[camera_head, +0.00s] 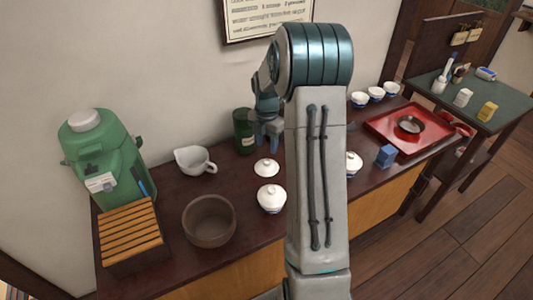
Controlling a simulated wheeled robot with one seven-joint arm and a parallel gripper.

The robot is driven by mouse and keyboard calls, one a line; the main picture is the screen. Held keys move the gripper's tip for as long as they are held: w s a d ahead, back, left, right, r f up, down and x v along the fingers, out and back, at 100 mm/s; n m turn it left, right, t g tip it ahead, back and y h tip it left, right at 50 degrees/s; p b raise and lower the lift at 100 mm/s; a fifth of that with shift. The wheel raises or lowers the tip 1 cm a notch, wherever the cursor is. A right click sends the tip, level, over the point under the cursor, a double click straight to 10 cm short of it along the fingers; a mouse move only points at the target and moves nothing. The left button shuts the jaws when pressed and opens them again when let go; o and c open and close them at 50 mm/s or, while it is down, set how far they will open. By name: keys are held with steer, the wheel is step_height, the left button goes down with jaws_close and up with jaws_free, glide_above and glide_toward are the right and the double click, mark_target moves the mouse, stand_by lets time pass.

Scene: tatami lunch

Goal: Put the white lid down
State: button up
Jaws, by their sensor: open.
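A white lid (266,169) with a small knob lies on the dark wooden counter (235,178), knob up. My gripper (266,146) points down just above and behind it in the picture. The gripper is open and empty, and looks apart from the lid. A white lidded bowl (271,200) stands just in front of the lid. Another white lidded bowl (353,165) stands right of my arm, which hides part of it.
A dark green canister (243,130) stands close behind my gripper. A white pouring bowl (194,160), brown bowl (209,220), slatted wooden box (130,235) and green dispenser (105,160) are left. A red tray (385,124), blue box (386,156) and several cups (375,94) are right.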

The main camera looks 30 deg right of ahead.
steer(key=s+a+r+m+t, duration=0.1)
steer(key=s+a+r+m, duration=0.95)
steer(key=r, duration=0.25)
steer(key=s+a+m, duration=0.2)
steer(key=s+m, duration=0.4)
steer(key=s, duration=0.1)
steer(key=s+a+m+t, duration=0.1)
steer(key=s+a+m, duration=0.2)
steer(key=s+m, duration=0.3)
steer(key=shift+s+a, duration=0.3)
steer(key=shift+s, duration=0.55)
steer(key=shift+f+m, duration=0.1)
steer(key=shift+m, duration=0.15)
